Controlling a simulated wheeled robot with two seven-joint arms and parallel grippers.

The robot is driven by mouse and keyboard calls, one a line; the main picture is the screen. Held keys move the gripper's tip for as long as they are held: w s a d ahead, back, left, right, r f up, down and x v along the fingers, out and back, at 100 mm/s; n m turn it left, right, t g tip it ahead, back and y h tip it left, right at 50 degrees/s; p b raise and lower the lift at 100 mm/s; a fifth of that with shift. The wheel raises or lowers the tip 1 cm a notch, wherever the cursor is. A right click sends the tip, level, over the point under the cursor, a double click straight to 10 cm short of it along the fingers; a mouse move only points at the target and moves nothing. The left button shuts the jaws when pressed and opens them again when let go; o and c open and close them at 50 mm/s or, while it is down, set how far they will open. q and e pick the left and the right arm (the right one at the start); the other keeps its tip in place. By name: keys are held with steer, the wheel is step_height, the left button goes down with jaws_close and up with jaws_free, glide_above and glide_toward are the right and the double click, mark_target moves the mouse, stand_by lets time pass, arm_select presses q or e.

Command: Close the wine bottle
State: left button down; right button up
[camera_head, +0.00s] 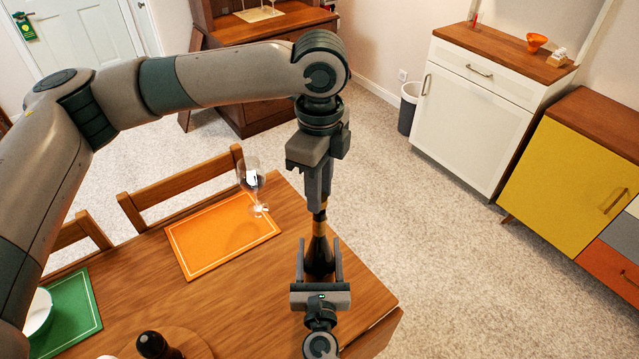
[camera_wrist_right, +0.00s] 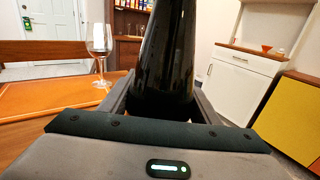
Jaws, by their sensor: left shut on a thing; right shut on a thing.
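The dark wine bottle (camera_head: 319,258) stands upright near the right corner of the wooden table, with a gold band on its neck. My right gripper (camera_head: 320,243) is shut around its body from the near side. The dark bottle (camera_wrist_right: 166,60) also shows close up between the fingers in the right wrist view. My left gripper (camera_head: 320,205) points straight down right above the bottle's neck, its fingertips at the mouth. It is shut on a small stopper that the fingers mostly hide. I cannot tell whether the stopper sits in the mouth.
A wine glass (camera_head: 252,182) stands at the far edge of the orange placemat (camera_head: 205,247), left of the bottle. A green placemat (camera_head: 80,310) with a white bowl (camera_head: 38,312) and a dark pepper mill (camera_head: 155,346) are at the left. Chairs line the table's far side.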

arm_select(q)
steer(key=shift+f, duration=0.2)
stand_by(0.6)
steer(key=shift+f, duration=0.8)
steer(key=shift+f, duration=0.55)
stand_by(0.3)
arm_select(e)
jaws_close()
arm_select(q)
steer(key=m, duration=0.6)
steer(key=shift+m, duration=0.4)
steer(key=m, duration=2)
steer(key=shift+m, duration=1.2)
